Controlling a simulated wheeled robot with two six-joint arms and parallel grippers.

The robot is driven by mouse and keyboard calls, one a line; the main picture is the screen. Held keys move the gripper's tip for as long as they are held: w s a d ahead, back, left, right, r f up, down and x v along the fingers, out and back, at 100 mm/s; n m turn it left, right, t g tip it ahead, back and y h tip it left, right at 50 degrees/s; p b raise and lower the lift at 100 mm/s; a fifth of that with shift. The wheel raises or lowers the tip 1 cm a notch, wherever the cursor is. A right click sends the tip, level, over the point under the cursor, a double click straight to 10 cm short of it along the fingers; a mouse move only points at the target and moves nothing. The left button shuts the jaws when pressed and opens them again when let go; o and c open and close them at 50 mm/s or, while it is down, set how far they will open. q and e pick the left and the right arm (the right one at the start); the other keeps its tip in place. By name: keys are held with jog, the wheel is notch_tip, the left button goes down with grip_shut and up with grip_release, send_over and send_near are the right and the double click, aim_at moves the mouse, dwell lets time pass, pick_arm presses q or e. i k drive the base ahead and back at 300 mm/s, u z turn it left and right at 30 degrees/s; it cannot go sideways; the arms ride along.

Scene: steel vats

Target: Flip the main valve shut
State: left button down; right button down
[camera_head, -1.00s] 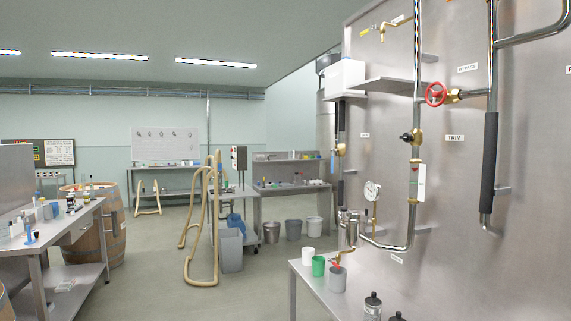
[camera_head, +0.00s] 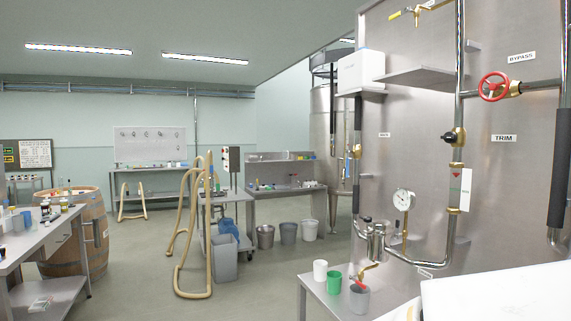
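A valve with a yellow lever (camera_head: 401,13) sits at the top of the steel panel (camera_head: 400,110); its label is cut off or too small to read. A red handwheel valve (camera_head: 494,87) is beside the label BYPASS. A brass valve with a black knob (camera_head: 453,137) is on the vertical pipe, left of the label TRIM. A small brass tap with a red handle (camera_head: 359,287) is low down by the cups. I cannot tell which is the main valve. Neither gripper shows; a white shape at the bottom right looks like part of my arm.
A pressure gauge (camera_head: 403,199) and a curved steel pipe (camera_head: 420,264) stand out from the panel. A small steel table (camera_head: 318,292) below holds a white, a green (camera_head: 334,282) and a grey cup. A shelf (camera_head: 420,77) juts out above.

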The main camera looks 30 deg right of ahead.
aim_at(347, 152)
jog(key=u, duration=0.15)
jog(key=i, duration=0.8)
jog(key=z, duration=0.6)
jog(key=i, duration=0.8)
jog(key=z, duration=0.95)
jog(key=i, duration=0.25)
jog(key=z, duration=0.15)
jog(key=k, duration=0.5)
jog(key=u, duration=1.5)
jog(key=i, duration=0.85)
jog(key=z, duration=0.25)
